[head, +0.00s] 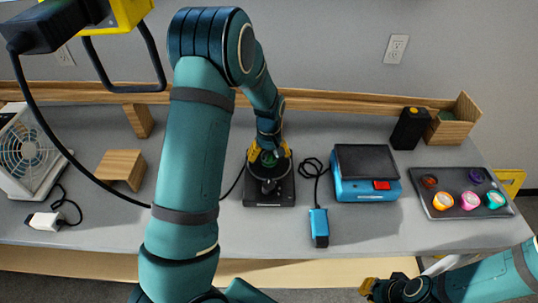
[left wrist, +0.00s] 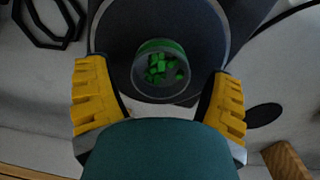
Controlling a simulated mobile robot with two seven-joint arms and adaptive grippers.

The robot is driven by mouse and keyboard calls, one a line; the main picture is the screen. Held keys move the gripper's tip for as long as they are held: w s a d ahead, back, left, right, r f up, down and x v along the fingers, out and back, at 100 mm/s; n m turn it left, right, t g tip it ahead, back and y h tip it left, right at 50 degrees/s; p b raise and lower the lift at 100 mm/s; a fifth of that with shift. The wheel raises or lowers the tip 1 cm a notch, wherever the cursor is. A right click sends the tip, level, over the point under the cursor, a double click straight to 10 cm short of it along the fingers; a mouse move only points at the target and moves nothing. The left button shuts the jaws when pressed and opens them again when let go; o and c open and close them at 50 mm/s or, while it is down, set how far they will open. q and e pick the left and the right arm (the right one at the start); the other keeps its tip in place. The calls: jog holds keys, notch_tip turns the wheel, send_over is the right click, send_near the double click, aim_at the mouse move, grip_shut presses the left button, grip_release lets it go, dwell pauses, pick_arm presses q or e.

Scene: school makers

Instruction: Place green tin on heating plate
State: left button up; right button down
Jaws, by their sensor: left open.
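The green tin (left wrist: 160,70) is a small round tin with green bits inside. In the left wrist view it stands upright on the dark round top of the heating plate (left wrist: 115,25). The heating plate is the black unit (head: 284,190) at the middle of the table in the head view. My left gripper (head: 269,154) is over it, open, with its yellow fingers apart on either side of the tin. The left wrist view shows gaps between tin and fingers. The tin (head: 268,159) is partly hidden in the head view. My right gripper (head: 368,288) is off the front edge; its opening is unclear.
A blue scale (head: 366,178) and blue adapter (head: 319,228) with a black cable are right of the plate. A grey tray (head: 462,191) holds several coloured cups. A black box (head: 409,128) and wooden bin (head: 452,130) are behind. A fan (head: 28,152) stands left.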

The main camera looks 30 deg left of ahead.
aim_at(269, 155)
pick_arm(q)
notch_tip(269, 155, up, 12)
jog(key=p, duration=0.2)
dwell(0.6)
